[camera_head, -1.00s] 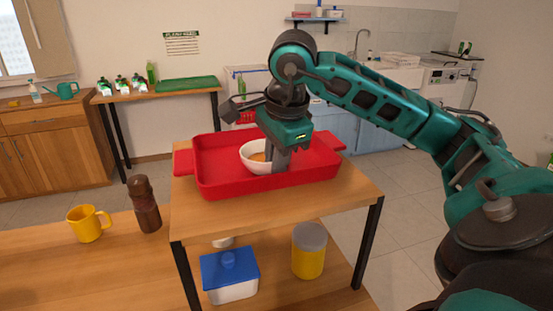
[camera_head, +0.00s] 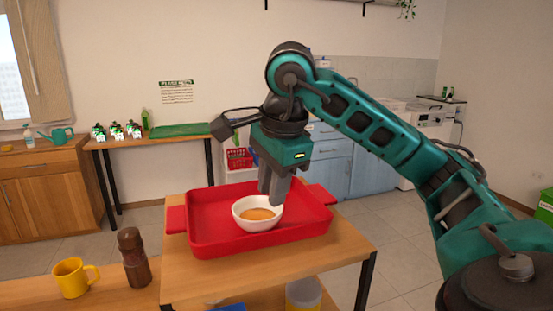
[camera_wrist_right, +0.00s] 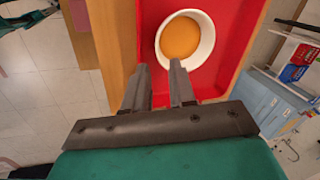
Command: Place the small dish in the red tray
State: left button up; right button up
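The small dish (camera_head: 251,223) is a white bowl with orange contents. It sits upright inside the red tray (camera_head: 215,240), near its middle. It also shows in the right wrist view (camera_wrist_right: 183,38), just beyond the fingertips. My right gripper (camera_head: 273,193) is above the tray, at the dish's right rear rim, pointing down. In the wrist view its two fingers (camera_wrist_right: 160,78) stand apart with nothing between them. I cannot tell whether a fingertip still touches the rim. My left gripper is not in view.
The tray rests on a small wooden table (camera_head: 345,245). A yellow mug (camera_head: 70,279) and a brown shaker (camera_head: 133,258) stand on the wooden surface at left. A side table at the back holds several small dispensers and a green tray (camera_head: 180,130). A yellow container (camera_head: 303,294) is below.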

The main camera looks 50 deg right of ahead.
jog(key=shift+v, duration=2.2)
jog(key=shift+s, duration=0.15)
